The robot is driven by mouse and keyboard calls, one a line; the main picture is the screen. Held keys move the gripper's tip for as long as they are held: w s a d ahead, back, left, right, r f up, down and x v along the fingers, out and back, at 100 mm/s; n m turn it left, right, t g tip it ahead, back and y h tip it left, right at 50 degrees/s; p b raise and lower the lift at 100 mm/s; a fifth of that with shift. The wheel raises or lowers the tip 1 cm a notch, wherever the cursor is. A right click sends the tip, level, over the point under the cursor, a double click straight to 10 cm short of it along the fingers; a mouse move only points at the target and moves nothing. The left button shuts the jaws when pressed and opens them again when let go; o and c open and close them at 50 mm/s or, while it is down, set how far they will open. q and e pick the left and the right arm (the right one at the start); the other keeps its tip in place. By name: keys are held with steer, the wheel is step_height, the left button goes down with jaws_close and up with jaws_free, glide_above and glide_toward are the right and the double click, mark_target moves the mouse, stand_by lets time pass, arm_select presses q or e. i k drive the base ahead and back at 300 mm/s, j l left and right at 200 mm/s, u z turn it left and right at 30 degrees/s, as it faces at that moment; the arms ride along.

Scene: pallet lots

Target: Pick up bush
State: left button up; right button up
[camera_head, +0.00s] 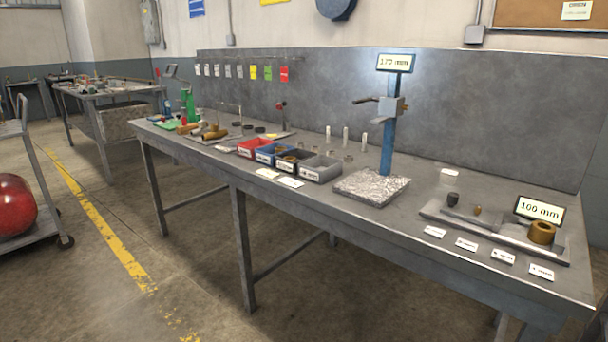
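A short bronze-brown cylinder (542,233) with a hole in its top looks like the bush. It stands upright on a flat grey plate (490,226) at the right end of the long grey workbench (420,262). A sign reading 100 mm (540,210) is just behind it. A small dark cylinder (453,199) and a tiny brass piece (477,210) are on the same plate to the left. Neither of my grippers is in view.
A blue stand (388,140) rises from a silvery block (372,187) mid-bench. Red, blue and grey bins (321,169) stand left of it. Small white labels (503,257) lie along the front edge. The floor before the bench is clear.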

mark_target(542, 233)
steer(key=z, duration=1.4)
